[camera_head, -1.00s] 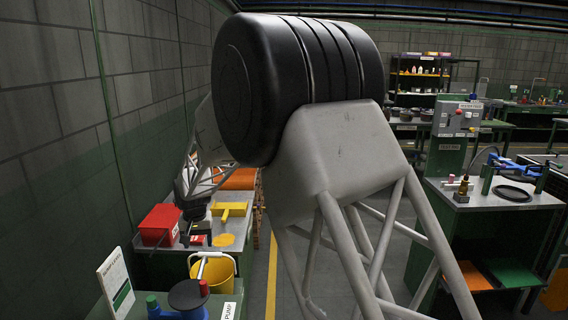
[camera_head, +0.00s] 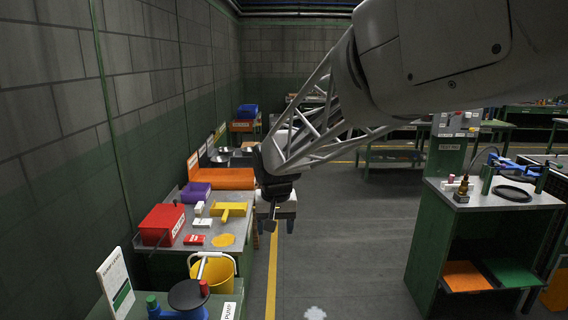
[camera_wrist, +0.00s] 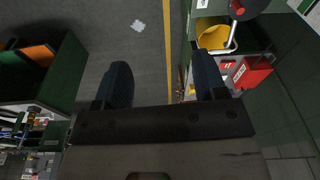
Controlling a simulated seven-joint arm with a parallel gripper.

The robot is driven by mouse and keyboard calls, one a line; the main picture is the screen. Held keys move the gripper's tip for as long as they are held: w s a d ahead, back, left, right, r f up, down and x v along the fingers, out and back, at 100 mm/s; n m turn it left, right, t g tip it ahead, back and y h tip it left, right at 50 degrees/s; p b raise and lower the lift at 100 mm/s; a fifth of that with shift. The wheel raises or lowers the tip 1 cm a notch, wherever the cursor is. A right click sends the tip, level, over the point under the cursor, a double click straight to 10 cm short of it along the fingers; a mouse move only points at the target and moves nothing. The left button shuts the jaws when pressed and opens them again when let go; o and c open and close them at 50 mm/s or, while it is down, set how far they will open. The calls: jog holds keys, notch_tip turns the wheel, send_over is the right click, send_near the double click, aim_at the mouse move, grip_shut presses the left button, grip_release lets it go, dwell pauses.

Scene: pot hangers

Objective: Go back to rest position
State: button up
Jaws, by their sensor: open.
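My gripper (camera_head: 281,220) hangs at the end of my arm, just right of the left workbench in the head view, above the floor beside the yellow line. In the wrist view, the two dark fingers of my gripper (camera_wrist: 162,85) stand wide apart with nothing between them. Through the gap show the grey floor and the yellow line. My arm crosses the upper right of the head view and hides part of the back of the room.
A yellow bucket (camera_head: 213,268) stands nearer. A right workbench (camera_head: 480,198) holds a pump and a black ring.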

jog(key=s+d+r, duration=0.3)
jog(key=s+d, duration=1)
jog(key=s, duration=0.1)
jog(key=s+d+f, duration=0.1)
jog(key=s+d, duration=0.1)
jog(key=s, duration=0.4)
jog(key=s+d+m, duration=0.1)
jog(key=s+d, duration=0.2)
jog(key=s, duration=0.3)
jog(key=s+d+f+t, duration=0.1)
jog(key=s+d, duration=0.1)
jog(key=s, duration=0.4)
jog(key=shift+d+f+h, duration=0.3)
jog(key=shift+d+f, duration=0.05)
jog(key=shift+d, duration=0.05)
jog(key=shift+w, duration=0.1)
jog(key=shift+c, duration=0.3)
